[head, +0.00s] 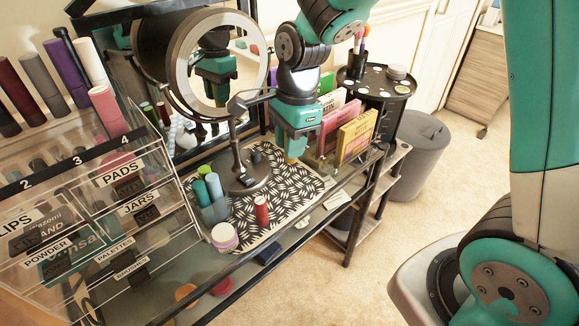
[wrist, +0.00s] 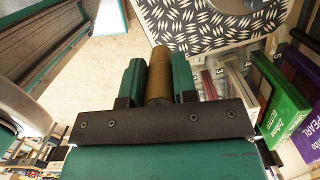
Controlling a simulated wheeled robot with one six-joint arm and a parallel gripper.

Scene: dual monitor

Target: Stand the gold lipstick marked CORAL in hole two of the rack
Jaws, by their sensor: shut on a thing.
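My gripper (head: 294,150) hangs in the head view above the right part of the patterned mat, in front of the upright palettes. It is shut on a gold lipstick (wrist: 158,75), which shows in the wrist view between the two green fingers (wrist: 158,85). The word CORAL cannot be read on it. The clear rack (head: 60,168) at the left of the head view has a dark strip numbered 2, 3 and 4. Several tubes stand behind it, including a pink one (head: 108,110). The rim of hole two cannot be made out. My gripper is well to the right of this rack.
A round lit mirror (head: 171,60) and a black lamp stand (head: 240,175) stand between rack and gripper. A yellow palette (head: 357,135) stands close right of my gripper.

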